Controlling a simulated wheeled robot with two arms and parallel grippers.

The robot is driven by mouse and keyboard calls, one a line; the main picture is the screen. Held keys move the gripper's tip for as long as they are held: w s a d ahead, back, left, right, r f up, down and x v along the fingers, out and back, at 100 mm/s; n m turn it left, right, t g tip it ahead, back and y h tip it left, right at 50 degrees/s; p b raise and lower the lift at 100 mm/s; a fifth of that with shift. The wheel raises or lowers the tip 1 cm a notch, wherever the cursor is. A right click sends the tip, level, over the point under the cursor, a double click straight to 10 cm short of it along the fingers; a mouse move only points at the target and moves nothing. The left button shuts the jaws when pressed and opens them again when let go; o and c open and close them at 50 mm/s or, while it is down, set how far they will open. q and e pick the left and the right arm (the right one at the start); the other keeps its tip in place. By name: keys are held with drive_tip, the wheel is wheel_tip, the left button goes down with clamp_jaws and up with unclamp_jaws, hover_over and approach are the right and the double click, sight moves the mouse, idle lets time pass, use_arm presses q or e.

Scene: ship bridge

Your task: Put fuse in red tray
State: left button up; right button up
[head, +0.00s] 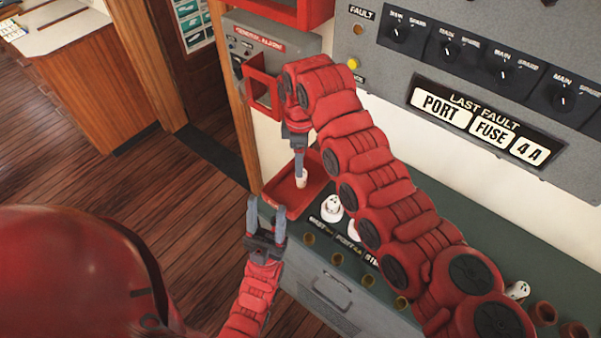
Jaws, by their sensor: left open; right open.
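The red tray (281,192) lies at the left end of the green counter. A small whitish fuse (301,181) is at the fingertips of my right gripper (299,168), over or in the tray; I cannot tell whether it touches the tray floor. My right gripper points down and is open, and its arm hides part of the counter. My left gripper (266,214) is open and empty, fingers up, just in front of the tray's near edge.
White ceramic pieces (332,209) stand on the counter right of the tray, beside labels and several brown round sockets (331,260). The wall panel reads "LAST FAULT PORT FUSE 4A" (476,127). A red open box (262,91) juts out above the tray. Wooden floor (150,200) is clear at left.

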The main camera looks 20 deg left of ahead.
wheel_tip(320, 180, up, 6)
drive_tip(key=shift+b, duration=0.4)
idle(0.3)
